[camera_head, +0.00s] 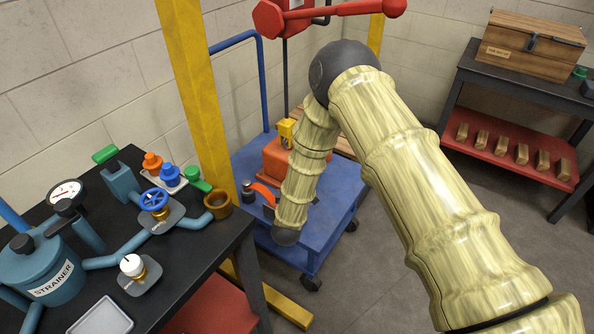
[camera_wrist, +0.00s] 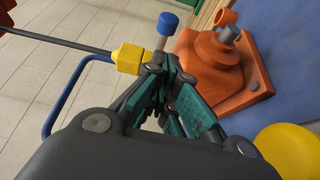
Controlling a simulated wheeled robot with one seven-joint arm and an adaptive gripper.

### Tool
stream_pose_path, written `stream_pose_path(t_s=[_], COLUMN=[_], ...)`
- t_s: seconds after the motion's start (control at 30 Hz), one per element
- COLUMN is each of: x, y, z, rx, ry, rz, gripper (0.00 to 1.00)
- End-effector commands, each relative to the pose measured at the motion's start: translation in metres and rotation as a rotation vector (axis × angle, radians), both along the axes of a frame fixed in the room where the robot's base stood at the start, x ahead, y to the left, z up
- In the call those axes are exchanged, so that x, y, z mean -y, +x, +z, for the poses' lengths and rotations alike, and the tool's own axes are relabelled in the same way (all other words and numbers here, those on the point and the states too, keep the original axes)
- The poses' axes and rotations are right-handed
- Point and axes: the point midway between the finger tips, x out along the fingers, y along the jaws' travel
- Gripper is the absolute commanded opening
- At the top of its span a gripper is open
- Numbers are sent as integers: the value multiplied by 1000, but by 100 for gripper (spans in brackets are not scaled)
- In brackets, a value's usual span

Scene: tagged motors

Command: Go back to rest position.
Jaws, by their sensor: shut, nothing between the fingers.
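My gripper (camera_wrist: 168,78) shows in the wrist view with its teal-padded fingers together and nothing between them. The fingers are just beside a yellow block (camera_wrist: 128,58) on a dark rod; I cannot tell whether they touch. An orange motor (camera_wrist: 208,68) lies just right of the fingers. In the head view my arm bends down over a blue cart (camera_head: 330,190), and my gripper cannot be made out there. The orange motor (camera_head: 280,163) sits on the cart, partly behind my forearm, with the yellow block (camera_head: 287,132) above it.
A black table (camera_head: 225,240) with a strainer (camera_head: 45,270), pipes and valves is at left. A yellow post (camera_head: 197,90) and red hoist arm (camera_head: 340,10) stand near my arm. A dark bench (camera_head: 520,85) with a wooden box (camera_head: 530,45) is at right. Grey floor between is clear.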

Motion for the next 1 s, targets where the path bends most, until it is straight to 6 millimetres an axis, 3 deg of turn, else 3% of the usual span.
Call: stream_pose_path(t_s=[0.43,0.57,0.77,1.0], x=[0,9,45,94], y=[0,-10,-59,-154], z=[-1,-16,-75,-144], rx=[-3,-46,-243,-532], ry=[2,54,293,634], rz=[1,13,27,-82], gripper=[0,0,0,0])
